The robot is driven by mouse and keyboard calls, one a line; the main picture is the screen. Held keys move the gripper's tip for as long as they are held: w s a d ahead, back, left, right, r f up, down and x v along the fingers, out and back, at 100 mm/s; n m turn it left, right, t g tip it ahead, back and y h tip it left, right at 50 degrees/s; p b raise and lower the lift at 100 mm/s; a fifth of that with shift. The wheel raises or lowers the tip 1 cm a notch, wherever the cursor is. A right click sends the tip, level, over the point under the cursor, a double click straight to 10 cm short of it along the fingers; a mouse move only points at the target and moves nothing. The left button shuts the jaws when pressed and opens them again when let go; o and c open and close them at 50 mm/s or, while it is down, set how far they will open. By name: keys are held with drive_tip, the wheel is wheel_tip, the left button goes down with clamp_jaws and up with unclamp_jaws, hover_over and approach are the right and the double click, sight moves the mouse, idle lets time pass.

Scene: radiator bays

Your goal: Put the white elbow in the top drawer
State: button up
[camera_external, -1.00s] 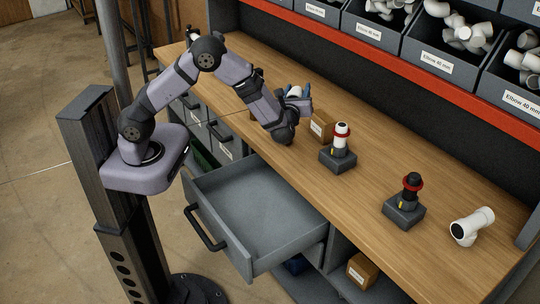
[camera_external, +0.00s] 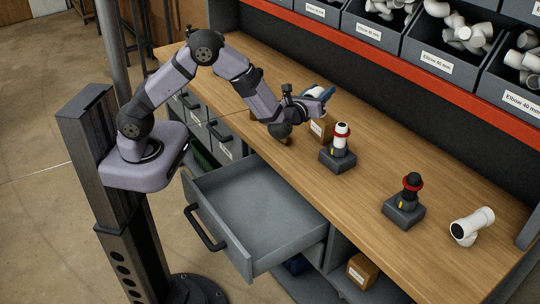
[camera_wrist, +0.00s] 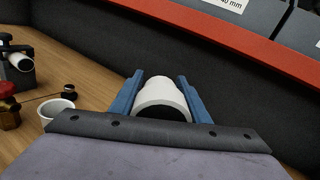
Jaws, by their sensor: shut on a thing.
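My gripper (camera_external: 318,93) is above the back part of the bench, its blue fingers pointing right. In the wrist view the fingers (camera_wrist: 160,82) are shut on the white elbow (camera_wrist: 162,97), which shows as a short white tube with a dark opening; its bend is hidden. In the external view the gripper mostly hides it. The top drawer (camera_external: 250,212) is pulled out below the bench's front edge, to the lower left of my gripper. Its grey floor is bare.
Shelf bins (camera_external: 440,50) hang behind.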

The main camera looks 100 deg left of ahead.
sight(324, 122)
wheel_tip(324, 122, down, 10)
drive_tip(key=p, duration=0.2)
drive_tip(key=shift+p, duration=0.35)
drive_tip(key=shift+f, duration=0.15)
wheel_tip(324, 122, down, 3)
drive_tip(key=shift+f+p, duration=0.15)
drive_tip(key=shift+p, duration=0.45)
drive_tip(key=shift+f, duration=0.4)
drive_tip(key=shift+f, duration=0.2)
drive_tip(key=o, duration=1.1)
drive_tip(key=shift+r, duration=0.2)
